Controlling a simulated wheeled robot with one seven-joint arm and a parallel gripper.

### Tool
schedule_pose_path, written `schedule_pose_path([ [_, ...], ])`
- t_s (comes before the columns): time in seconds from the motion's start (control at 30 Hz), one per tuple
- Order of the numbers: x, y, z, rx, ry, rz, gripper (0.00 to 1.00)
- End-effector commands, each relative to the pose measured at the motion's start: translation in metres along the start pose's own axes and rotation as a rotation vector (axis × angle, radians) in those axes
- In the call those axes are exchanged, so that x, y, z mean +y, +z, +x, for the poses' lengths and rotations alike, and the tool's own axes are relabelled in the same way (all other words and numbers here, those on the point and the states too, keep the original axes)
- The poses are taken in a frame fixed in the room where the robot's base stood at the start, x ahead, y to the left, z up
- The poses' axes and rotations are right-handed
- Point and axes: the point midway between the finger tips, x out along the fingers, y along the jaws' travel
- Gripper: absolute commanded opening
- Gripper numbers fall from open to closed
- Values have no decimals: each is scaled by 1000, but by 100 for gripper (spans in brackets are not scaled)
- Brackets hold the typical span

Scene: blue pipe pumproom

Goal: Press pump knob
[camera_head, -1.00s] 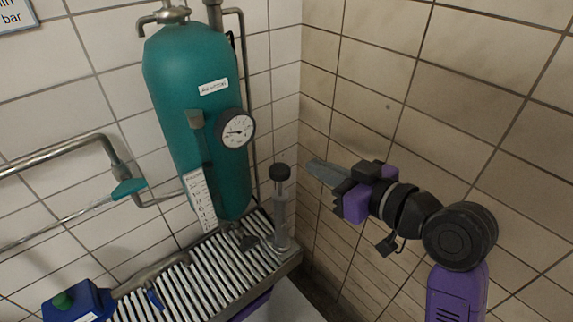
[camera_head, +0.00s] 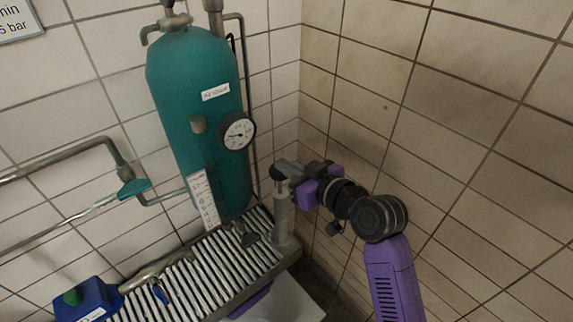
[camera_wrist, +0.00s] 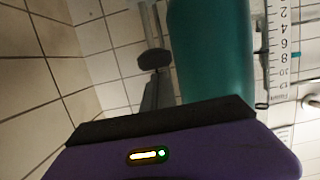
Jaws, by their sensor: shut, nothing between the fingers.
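The pump is a slim grey upright cylinder (camera_head: 283,222) at the right end of the slatted metal bench. Its dark round knob (camera_head: 277,173) sits on a thin rod at the top. My gripper (camera_head: 287,166) is shut and empty, with its fingertips at the knob's height and overlapping its upper right side in the head view. In the wrist view the knob (camera_wrist: 154,59) shows right beyond the dark finger tips (camera_wrist: 151,86). I cannot tell whether they touch it.
A tall teal tank (camera_head: 200,100) with a round gauge (camera_head: 237,131) stands left of the pump. The slatted bench (camera_head: 195,275) runs below, with a blue box (camera_head: 88,300) at its left end. A tiled wall (camera_head: 440,110) is close behind my arm.

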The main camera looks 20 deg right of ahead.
Motion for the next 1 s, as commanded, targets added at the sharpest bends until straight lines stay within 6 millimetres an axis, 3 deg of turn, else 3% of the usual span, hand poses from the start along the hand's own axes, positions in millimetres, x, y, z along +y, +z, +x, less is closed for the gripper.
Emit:
schedule_pose_path([
  [0.47, 0, 5, 1, 1, 1, 0, 0],
  [0.9, 1, 60, 14, -3, 1, 0, 0],
  [1.0, 1, 65, 16, -3, 1, 0, 0],
])
